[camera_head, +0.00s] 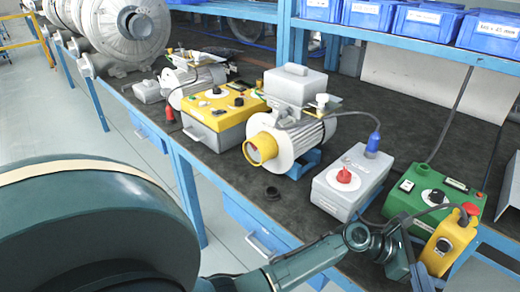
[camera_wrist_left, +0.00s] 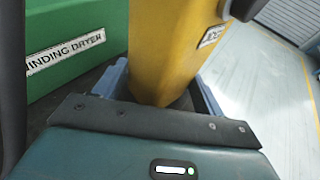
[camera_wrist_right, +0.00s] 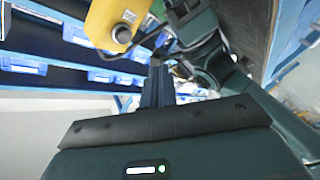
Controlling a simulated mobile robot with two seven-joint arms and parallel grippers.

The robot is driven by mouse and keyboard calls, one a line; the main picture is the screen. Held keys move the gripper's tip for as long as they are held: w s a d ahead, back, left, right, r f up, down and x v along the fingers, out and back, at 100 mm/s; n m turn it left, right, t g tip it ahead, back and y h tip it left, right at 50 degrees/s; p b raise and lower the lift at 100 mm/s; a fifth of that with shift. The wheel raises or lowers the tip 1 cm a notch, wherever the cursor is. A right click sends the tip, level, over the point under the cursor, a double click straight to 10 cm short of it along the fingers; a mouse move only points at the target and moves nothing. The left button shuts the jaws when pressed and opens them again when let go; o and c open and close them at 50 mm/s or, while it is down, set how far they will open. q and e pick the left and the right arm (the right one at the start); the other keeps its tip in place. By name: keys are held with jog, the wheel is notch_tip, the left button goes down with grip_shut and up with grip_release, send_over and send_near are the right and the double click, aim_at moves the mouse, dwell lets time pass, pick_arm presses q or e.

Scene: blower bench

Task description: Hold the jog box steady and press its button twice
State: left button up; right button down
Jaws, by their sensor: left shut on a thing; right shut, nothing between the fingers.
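The yellow jog box (camera_head: 438,262) hangs at the bench's front edge beside the green box, with a red knob (camera_head: 470,210) on top and a dark round button (camera_head: 443,245) on its face. My left gripper (camera_wrist_left: 160,92) is shut on the jog box (camera_wrist_left: 165,45), fingers on either side of its lower part. In the right wrist view the jog box (camera_wrist_right: 108,15) shows its dark button (camera_wrist_right: 122,34) at the top.
The green box (camera_head: 425,190), labelled "INDING DRYER" where visible, stands right beside the jog box. A grey box with a red knob (camera_head: 345,190), a motor (camera_head: 290,138) and a yellow-topped box (camera_head: 212,110) stand along the bench. Cables run near the jog box. Blue bins (camera_head: 433,20) line the shelf.

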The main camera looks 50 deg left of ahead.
aim_at(443, 246)
jog(key=shift+s, duration=0.1)
jog(key=s, duration=0.3)
jog(key=shift+s+a, duration=0.3)
jog(key=shift+a, duration=0.1)
jog(key=shift+w+d, duration=0.3)
jog(key=shift+w, duration=1.15)
jog(key=shift+w+d, duration=0.35)
jog(key=shift+w, duration=1.1)
jog(key=shift+w+d, duration=0.3)
jog(key=shift+w, duration=1.15)
jog(key=shift+w+d, duration=0.1)
jog(key=shift+w, duration=0.3)
